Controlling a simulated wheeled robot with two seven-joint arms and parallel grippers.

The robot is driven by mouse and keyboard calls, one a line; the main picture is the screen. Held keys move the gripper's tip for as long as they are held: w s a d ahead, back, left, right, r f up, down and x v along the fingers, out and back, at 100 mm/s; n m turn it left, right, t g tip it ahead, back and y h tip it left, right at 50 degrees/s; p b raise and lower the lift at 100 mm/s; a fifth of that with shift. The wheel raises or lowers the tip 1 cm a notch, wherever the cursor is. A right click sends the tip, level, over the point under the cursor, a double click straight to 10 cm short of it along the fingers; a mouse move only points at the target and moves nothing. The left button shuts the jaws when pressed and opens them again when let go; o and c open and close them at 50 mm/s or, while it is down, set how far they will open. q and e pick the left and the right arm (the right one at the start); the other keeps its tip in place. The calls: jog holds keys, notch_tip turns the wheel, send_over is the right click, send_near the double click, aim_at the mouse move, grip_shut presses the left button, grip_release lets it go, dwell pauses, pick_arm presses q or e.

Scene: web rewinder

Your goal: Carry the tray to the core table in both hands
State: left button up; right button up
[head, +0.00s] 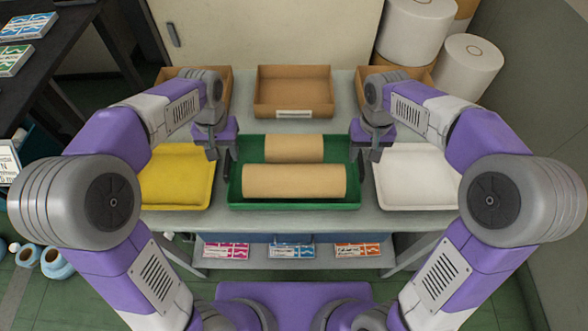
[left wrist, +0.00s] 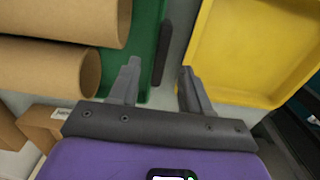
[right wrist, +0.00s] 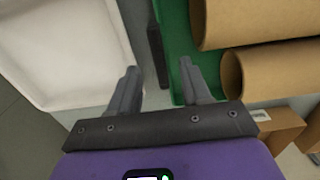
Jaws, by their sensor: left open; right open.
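A green tray (head: 355,190) sits on the grey table in the head view, with two brown cardboard cores (head: 293,181) lying crosswise in it. My left gripper (head: 223,156) is open at the tray's left side. In the left wrist view, its fingers (left wrist: 158,72) lie either side of the line of a dark bar handle (left wrist: 162,55) on the tray's edge. My right gripper (head: 364,156) is open at the tray's right side. In the right wrist view, its fingers (right wrist: 160,68) face a matching dark bar (right wrist: 157,57). Neither grips it.
A yellow tray (head: 178,175) stands close on the left and a white tray (head: 418,175) close on the right. Cardboard boxes (head: 293,92) line the table's back. Small colored packs (head: 291,251) lie on a lower shelf. White rolls (head: 467,68) stand back right.

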aim_at(227, 161)
pick_arm(q)
notch_tip(227, 161, down, 5)
jog(key=shift+r, duration=0.1)
pick_arm(e)
notch_tip(227, 161, down, 5)
pick_arm(q)
grip_shut()
pick_arm(e)
grip_shut()
pick_arm(q)
jog(key=shift+w, duration=0.1)
pick_arm(e)
jog(key=shift+w, duration=0.1)
